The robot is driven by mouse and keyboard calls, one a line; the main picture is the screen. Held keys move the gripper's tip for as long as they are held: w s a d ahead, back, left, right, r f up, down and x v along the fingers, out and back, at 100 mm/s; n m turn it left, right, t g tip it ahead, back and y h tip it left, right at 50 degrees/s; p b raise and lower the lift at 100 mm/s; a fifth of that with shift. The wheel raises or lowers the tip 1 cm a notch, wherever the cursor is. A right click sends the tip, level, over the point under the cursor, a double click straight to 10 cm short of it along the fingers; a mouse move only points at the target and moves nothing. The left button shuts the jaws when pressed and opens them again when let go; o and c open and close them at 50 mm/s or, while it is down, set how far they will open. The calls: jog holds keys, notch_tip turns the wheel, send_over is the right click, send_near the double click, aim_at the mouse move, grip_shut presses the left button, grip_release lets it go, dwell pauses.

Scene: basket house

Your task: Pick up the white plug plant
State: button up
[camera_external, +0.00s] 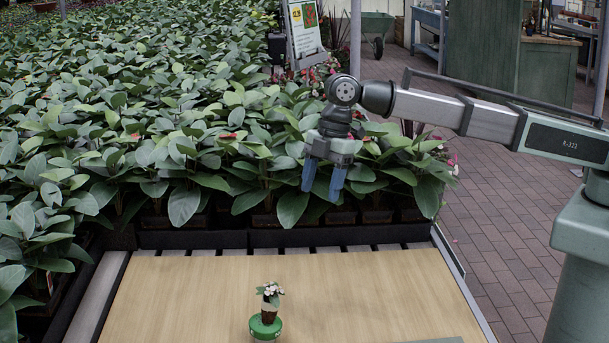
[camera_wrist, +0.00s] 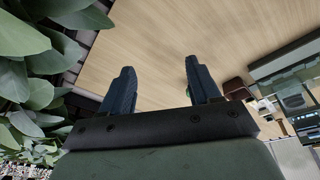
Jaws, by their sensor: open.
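The white plug plant (camera_external: 270,295) has small white flowers, green leaves and a brown root plug. It stands upright on a round green base (camera_external: 265,328) on the wooden board (camera_external: 190,295), near the front. My gripper (camera_external: 322,185) is open and empty, with blue fingers pointing down. It is above and behind the plant, close to the leafy plants at the back edge of the board. In the wrist view my gripper (camera_wrist: 158,78) shows two separate dark blue fingers. A bit of green shows beside the right finger there; the plant itself is mostly hidden.
Dense leafy potted plants (camera_external: 190,130) fill the area behind and left of the board. A grey-green flat edge (camera_external: 435,340) shows at the board's front right. The board around the plant is clear. A brick floor (camera_external: 500,230) lies to the right.

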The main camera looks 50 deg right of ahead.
aim_at(270, 301)
jog(key=s+a+n+g+y, duration=0.1)
jog(key=s+a+n, duration=0.3)
jog(key=a, duration=0.7)
jog(key=s+a+n+g, duration=0.2)
jog(key=s+a+n, duration=0.15)
jog(key=a, duration=0.75)
jog(key=shift+n, duration=0.55)
jog(key=x, duration=0.7)
jog(key=shift+a+f, duration=0.3)
jog(key=shift+f, duration=0.05)
jog(key=shift+s+x, duration=0.15)
jog(key=shift+x, duration=1.15)
jog(key=shift+s+x, duration=0.1)
jog(key=shift+x, duration=1.15)
jog(key=c, duration=1.1)
jog(key=shift+r, duration=0.15)
